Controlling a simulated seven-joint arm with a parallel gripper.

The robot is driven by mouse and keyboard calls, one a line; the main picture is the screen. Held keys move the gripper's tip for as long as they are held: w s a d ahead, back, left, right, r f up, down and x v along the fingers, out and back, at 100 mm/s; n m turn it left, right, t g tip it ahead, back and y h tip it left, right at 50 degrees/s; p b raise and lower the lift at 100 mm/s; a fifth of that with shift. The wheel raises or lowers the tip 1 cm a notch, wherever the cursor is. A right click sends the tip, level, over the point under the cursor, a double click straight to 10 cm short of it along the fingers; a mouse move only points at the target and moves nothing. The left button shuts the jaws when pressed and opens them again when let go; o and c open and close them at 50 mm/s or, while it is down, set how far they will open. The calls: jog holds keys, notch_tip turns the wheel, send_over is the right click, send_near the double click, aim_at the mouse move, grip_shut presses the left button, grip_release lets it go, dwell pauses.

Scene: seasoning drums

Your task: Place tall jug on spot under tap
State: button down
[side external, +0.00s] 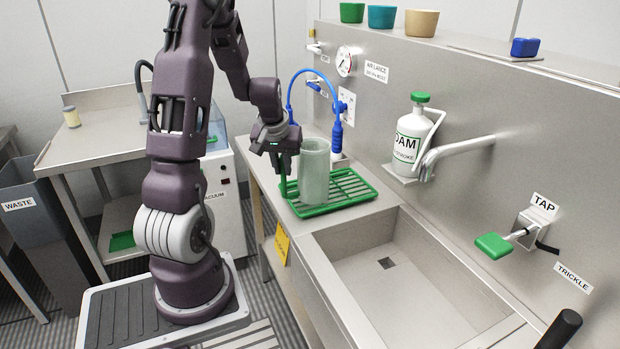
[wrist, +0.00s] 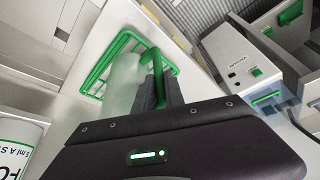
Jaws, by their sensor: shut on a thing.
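The tall jug (side external: 314,172) is a pale translucent cylinder with a green handle (wrist: 157,66). It is upright on or just above the green drying rack (side external: 350,203) left of the sink; I cannot tell if it touches. My gripper (side external: 284,160) is at the jug's left side, shut on the handle. In the wrist view, the fingers of my gripper (wrist: 159,92) close around the handle beside the jug body (wrist: 123,85). The tap's spout (side external: 466,146) juts from the wall over the sink, and a green lever (side external: 494,245) sits by the TAP label. No marked spot is seen.
The steel sink (side external: 400,285) with a dark drain lies right of the rack and is empty. A blue hose (side external: 291,88) arches behind the jug. Coloured cups (side external: 381,17) line the ledge above.

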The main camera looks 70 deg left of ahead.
jog(key=shift+r, duration=0.1)
dwell(0.6)
notch_tip(320, 180, up, 10)
jog(key=shift+f, duration=0.1)
jog(key=w+d+f+m+t+h, duration=0.1)
jog(key=w+d+f+m+h, duration=0.1)
jog(key=w+d+f+m, duration=0.4)
jog(key=w+d+f+m+t+h, duration=0.1)
jog(key=w+d+f+m, duration=0.3)
jog(key=d, duration=0.5)
jog(key=w+d+f+m+h, duration=0.2)
jog(key=w+d+f+m, duration=0.15)
jog(key=d+f, duration=0.3)
notch_tip(320, 180, down, 10)
jog(key=shift+d+r, duration=0.25)
jog(key=shift+d, duration=0.15)
jog(key=shift+s+f, duration=0.1)
jog(key=c, duration=1.4)
grip_release()
